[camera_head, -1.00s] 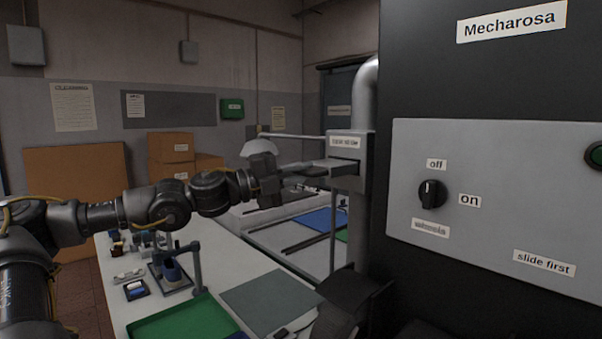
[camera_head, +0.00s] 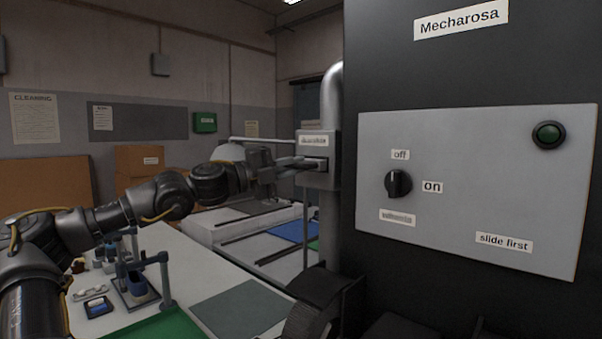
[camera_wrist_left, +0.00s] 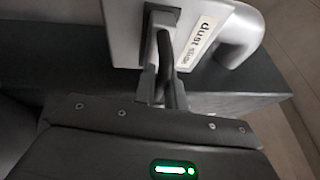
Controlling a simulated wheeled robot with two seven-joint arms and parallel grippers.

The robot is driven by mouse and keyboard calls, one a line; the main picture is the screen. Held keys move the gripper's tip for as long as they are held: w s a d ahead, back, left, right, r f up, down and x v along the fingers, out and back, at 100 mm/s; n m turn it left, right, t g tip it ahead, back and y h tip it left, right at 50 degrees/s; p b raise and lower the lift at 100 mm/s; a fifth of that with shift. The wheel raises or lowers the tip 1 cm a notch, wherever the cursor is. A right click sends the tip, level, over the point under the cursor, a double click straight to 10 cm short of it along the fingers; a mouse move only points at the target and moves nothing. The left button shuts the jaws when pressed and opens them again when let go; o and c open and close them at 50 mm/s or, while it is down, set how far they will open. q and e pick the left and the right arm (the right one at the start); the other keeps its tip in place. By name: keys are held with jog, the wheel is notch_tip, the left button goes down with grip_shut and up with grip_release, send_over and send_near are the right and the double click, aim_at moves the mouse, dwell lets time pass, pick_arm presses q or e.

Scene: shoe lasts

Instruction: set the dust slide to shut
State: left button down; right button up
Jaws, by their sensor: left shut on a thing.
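The dust slide housing (camera_head: 330,177) is a grey box on the vertical metal pipe, left of the dark machine. In the left wrist view its face bears a "dust slide" label (camera_wrist_left: 195,42) beside a slot. My left gripper (camera_head: 300,163) is right at the housing's left face, shut on the dust slide's handle (camera_wrist_left: 165,50). Little of the slide plate shows outside the housing; the fingers and the housing hide the rest. My right gripper is not in view.
Below the arm, a bench holds a grey mat (camera_head: 240,308), a green tray (camera_head: 165,325) and small items.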

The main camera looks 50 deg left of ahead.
pick_arm(q)
jog(key=c, duration=1.8)
grip_release()
jog(key=shift+c, duration=0.2)
jog(key=o, duration=0.4)
jog(key=shift+w, duration=0.25)
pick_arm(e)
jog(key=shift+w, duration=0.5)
pick_arm(q)
jog(key=shift+s, duration=0.1)
jog(key=shift+b+v, duration=3.95)
jog(key=shift+v, duration=1.4)
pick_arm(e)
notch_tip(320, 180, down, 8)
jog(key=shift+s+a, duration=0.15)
pick_arm(q)
jog(key=shift+a, duration=0.1)
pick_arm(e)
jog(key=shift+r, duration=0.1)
